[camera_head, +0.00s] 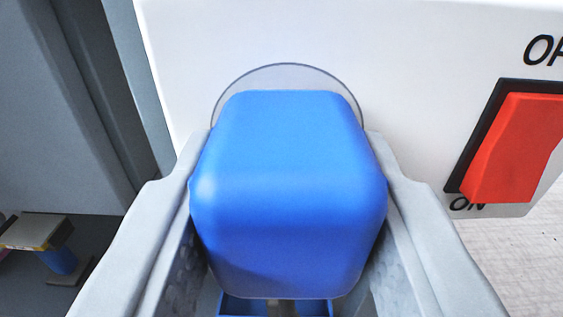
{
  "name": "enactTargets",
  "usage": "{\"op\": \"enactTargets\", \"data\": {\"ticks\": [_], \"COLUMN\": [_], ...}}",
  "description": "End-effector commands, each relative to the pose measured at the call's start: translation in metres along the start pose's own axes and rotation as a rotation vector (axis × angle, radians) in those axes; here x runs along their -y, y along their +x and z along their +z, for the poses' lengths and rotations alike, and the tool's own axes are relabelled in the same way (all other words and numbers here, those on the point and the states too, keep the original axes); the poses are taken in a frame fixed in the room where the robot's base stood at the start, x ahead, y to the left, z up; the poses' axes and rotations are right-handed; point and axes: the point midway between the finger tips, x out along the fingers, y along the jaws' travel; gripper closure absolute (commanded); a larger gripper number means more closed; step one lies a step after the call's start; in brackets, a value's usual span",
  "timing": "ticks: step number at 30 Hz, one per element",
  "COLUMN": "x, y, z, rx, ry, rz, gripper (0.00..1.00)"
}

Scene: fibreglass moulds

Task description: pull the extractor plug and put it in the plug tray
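The extractor plug (288,190) is a large blue block with rounded edges, filling the middle of the view. It sits in front of a round grey socket disc (285,75) on a white panel (420,80). My gripper (290,145) has one grey finger along each side of the plug. Both fingers appear to touch it, so the gripper looks shut on the plug. The plug hides most of the disc, and I cannot tell whether there is a gap between them.
A red rocker switch (514,148) in a black frame is on the panel to the right, with "ON" below it. A grey upright surface (50,110) stands at the left. A small stand-like object with a blue cylinder (60,261) is at the lower left.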

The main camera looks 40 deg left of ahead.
Motion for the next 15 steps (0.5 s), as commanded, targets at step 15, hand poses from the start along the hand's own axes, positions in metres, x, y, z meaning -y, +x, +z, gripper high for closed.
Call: {"op": "enactTargets", "data": {"ticks": [15], "x": [0.000], "y": [-0.010], "z": [0.000], "rx": [0.000], "ry": [0.000], "rz": [0.000], "gripper": [1.00]}}
